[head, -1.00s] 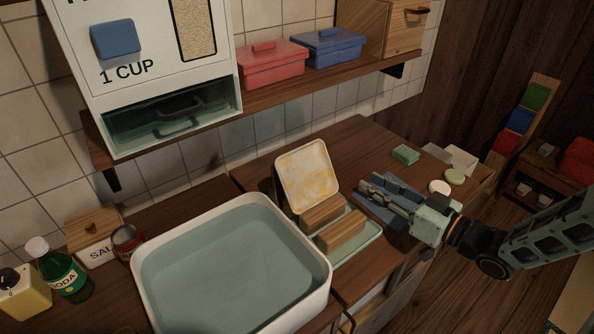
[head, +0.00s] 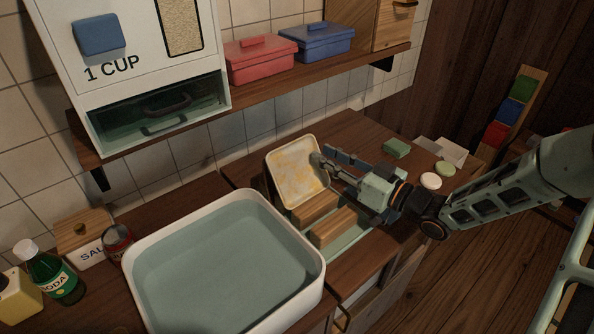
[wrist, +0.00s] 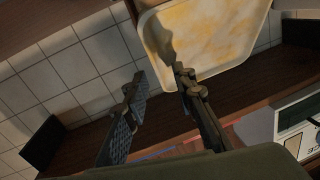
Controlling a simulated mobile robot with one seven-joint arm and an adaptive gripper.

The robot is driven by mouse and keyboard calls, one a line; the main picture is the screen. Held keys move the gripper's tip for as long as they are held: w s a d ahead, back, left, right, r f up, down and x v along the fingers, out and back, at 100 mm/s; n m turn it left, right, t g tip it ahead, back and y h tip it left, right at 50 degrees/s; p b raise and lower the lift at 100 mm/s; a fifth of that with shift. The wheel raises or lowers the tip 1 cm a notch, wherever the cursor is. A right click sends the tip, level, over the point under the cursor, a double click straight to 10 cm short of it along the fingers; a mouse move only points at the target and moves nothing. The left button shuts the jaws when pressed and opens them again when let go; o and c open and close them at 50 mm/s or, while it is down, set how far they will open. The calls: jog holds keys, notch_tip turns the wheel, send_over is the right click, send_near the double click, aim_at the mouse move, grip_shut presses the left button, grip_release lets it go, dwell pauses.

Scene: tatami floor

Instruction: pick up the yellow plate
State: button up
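The yellow plate (head: 293,172) is a square plate with a pale rim and blotchy yellow face. It leans upright in a drying rack (head: 352,240) beside wooden blocks (head: 333,228). My gripper (head: 322,160) is at the plate's upper right edge, one fingertip overlapping its face. In the wrist view, my gripper (wrist: 155,85) has its two fingers spread apart with nothing held. There the plate (wrist: 205,35) lies behind the right finger, and its edge reaches toward the gap between the fingers. Whether a finger touches the plate cannot be told.
A water-filled basin (head: 140,258) stands left of the rack. A shelf (head: 262,100) with red (head: 262,62) and blue (head: 318,42) boxes runs above. A green sponge (head: 397,148) and small round items (head: 431,181) lie on the counter at right.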

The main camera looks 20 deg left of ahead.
jog(key=shift+w+a, duration=0.1)
jog(key=shift+a, duration=0.15)
jog(key=shift+c, duration=0.5)
grip_shut()
jog(key=shift+r, duration=0.15)
